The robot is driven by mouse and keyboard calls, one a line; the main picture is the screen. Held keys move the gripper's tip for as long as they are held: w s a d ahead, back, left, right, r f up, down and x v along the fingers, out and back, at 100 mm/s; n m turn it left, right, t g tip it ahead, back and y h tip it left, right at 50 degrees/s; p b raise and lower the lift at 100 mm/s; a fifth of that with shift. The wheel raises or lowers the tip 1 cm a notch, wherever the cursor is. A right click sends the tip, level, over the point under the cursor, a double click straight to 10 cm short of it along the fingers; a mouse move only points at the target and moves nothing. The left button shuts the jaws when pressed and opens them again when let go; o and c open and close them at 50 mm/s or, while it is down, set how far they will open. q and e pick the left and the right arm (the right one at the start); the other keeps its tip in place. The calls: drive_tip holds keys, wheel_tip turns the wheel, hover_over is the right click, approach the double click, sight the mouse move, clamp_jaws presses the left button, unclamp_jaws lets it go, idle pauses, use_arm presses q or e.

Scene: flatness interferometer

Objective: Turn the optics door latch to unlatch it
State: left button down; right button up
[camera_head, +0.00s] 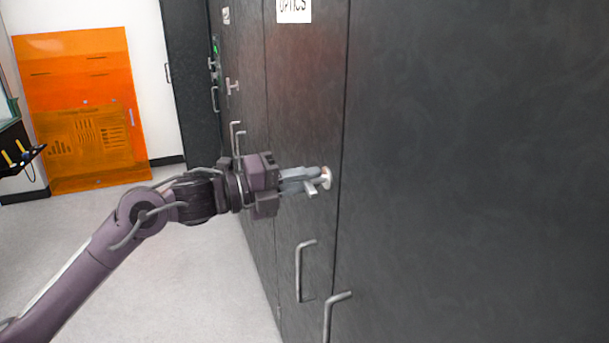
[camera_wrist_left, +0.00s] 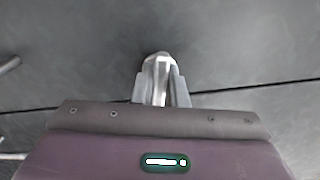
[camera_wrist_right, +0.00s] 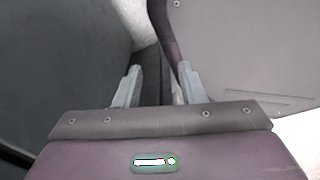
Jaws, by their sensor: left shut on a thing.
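The optics door (camera_head: 300,120) is a dark grey cabinet panel with a white "OPTICS" label (camera_head: 294,8) at its top. The latch (camera_head: 327,178) is a small pale metal piece near the door's right edge. My left gripper (camera_head: 312,181) reaches in from the left and is shut on the latch. In the left wrist view the latch (camera_wrist_left: 160,66) shows as a bright metal piece between the two fingers, which hide part of it. My right gripper (camera_wrist_right: 158,88) shows only in its own wrist view, with its fingers apart and nothing held between them.
Bar handles stand out on the door (camera_head: 300,270) and on the panel to its right (camera_head: 332,315). More handles line the cabinets at the left. An orange panel (camera_head: 85,110) stands by the far wall. The pale floor (camera_head: 190,280) at the left is clear.

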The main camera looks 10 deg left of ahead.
use_arm(q)
drive_tip(key=shift+n+p, duration=0.3)
drive_tip(key=shift+n, duration=0.7)
drive_tip(key=c, duration=1.5)
unclamp_jaws()
drive_tip(key=shift+f, duration=0.1)
drive_tip(key=shift+o, duration=0.2)
drive_tip(key=shift+a, duration=0.15)
drive_tip(key=b+v, duration=0.3)
drive_tip(key=v, duration=0.4)
drive_tip(key=shift+s+a, duration=0.15)
drive_tip(key=shift+a, duration=0.1)
